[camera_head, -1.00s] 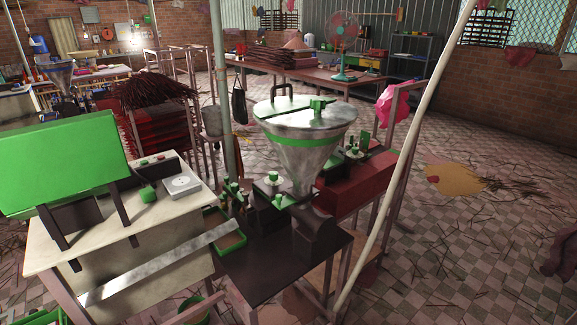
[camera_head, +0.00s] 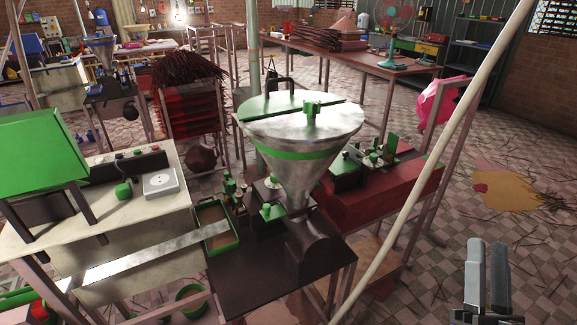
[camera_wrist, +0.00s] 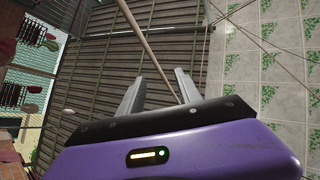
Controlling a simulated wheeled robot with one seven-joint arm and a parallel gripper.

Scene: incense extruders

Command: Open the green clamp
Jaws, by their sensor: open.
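Small green fittings show on the extruder in the head view. One green piece (camera_head: 312,108) stands on the lid of the steel hopper (camera_head: 300,178), and a green knob-like piece (camera_head: 271,211) sits low beside the hopper's neck. I cannot tell for sure which of these is the green clamp. My gripper (camera_head: 487,250) is at the lower right of the head view, pointing up, well apart from the machine. In the wrist view my gripper (camera_wrist: 160,88) has its two fingers apart with nothing between them. No green clamp shows in the wrist view.
A pale slanted pole (camera_head: 436,150) stands between my gripper and the hopper. A red-sided machine bench (camera_head: 400,205) is right of the hopper. A white cabinet (camera_head: 140,220) with a green box is at left. Tiled floor with scattered sticks is clear at right.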

